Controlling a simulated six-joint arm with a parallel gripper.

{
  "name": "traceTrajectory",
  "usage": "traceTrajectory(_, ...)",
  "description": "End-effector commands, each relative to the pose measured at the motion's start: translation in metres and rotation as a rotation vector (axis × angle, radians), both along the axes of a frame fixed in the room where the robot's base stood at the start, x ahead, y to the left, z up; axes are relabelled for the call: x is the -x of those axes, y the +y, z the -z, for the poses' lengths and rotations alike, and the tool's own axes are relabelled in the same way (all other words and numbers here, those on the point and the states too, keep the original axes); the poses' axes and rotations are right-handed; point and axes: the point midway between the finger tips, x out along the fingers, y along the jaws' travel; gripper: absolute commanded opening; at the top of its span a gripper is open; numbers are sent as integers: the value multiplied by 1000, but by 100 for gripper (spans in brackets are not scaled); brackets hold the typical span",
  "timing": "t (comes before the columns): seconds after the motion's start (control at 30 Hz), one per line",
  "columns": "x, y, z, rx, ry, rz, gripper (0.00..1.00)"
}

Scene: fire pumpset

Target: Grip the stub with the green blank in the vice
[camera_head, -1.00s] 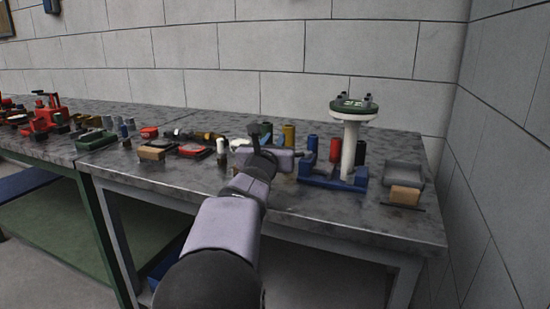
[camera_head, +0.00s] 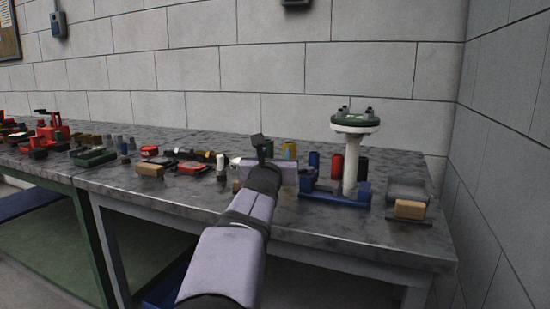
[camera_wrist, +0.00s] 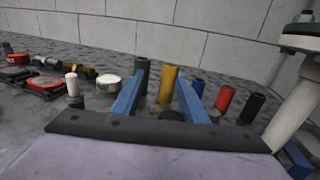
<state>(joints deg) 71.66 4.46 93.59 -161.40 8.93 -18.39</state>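A white stub (camera_head: 351,165) stands upright at the right of the bench, with a dark green round blank (camera_head: 355,124) carrying bolts on its top. Its foot is at the blue vice (camera_head: 335,193); I cannot tell whether the jaws touch it. In the wrist view the stub (camera_wrist: 296,105) leans in at the right edge, with the blank (camera_wrist: 305,30) cut off above and a bit of the vice (camera_wrist: 296,160) below. My gripper (camera_wrist: 160,78) is open and empty, its two blue fingers apart. It is left of the stub, not touching it. The arm hides its fingers in the head view.
Ahead of my gripper stand a green cylinder (camera_wrist: 142,77) and a yellow cylinder (camera_wrist: 168,84). Blue, red (camera_wrist: 224,99) and black (camera_wrist: 252,108) cylinders stand between them and the stub. A grey tray (camera_head: 408,189) and a tan block (camera_head: 410,209) lie right of the vice. A wall stands behind.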

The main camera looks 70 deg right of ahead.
Motion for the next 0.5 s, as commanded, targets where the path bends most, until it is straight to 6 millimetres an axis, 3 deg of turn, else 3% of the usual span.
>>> traceTrajectory(0.33, -2, 2, 4, -7, 2, -4, 36)
traceTrajectory(0.5, 1, 12, 4, -8, 1, -5, 36)
